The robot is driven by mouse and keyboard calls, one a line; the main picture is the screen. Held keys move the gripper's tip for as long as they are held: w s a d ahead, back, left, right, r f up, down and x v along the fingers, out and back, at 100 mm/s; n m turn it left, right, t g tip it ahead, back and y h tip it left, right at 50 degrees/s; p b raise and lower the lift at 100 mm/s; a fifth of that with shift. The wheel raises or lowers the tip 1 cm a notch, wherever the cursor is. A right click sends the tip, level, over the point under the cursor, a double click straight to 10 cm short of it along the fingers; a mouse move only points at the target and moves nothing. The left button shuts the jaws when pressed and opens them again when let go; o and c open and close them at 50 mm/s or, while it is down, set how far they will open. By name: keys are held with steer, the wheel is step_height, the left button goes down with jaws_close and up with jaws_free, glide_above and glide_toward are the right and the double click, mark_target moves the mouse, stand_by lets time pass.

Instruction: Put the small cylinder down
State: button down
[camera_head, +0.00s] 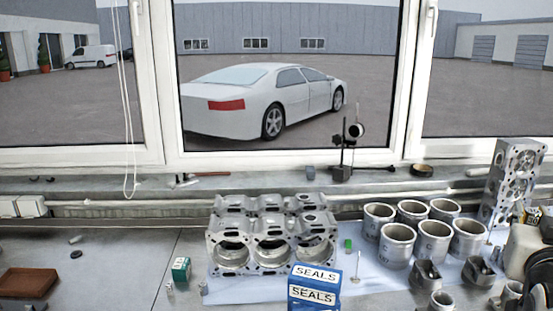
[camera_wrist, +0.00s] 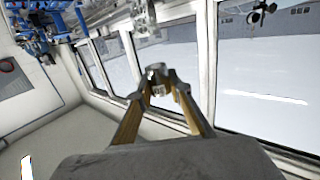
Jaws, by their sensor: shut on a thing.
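My gripper (camera_wrist: 160,82) shows only in the wrist view. Its two fingers are closed at their tips around a small shiny metal cylinder (camera_wrist: 157,69). The held cylinder sits between the fingertips, with windows and wall behind it and no surface visibly touching it. My gripper and the held cylinder cannot be made out in the head view.
An engine block (camera_head: 270,240) stands on a pale mat (camera_head: 235,292), with several cylinder liners (camera_head: 397,246) to its right. SEALS boxes (camera_head: 313,291) stand in front. A green-white box (camera_head: 181,269) and a brown tray (camera_head: 27,283) are left. Bench between them is mostly clear.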

steer(key=w+a+n+t+y, duration=0.1)
steer(key=w+a+n+y, duration=0.2)
steer(key=a, duration=1.1)
steer(key=w+a+n+t+y, duration=0.2)
steer(key=w+a+n+y, duration=0.2)
steer(key=a, duration=1.1)
steer(key=w+y, duration=0.2)
steer(key=y, duration=0.1)
steer(key=shift+w+a+t, duration=0.2)
steer(key=shift+w+t, duration=0.1)
steer(key=shift+r, duration=0.1)
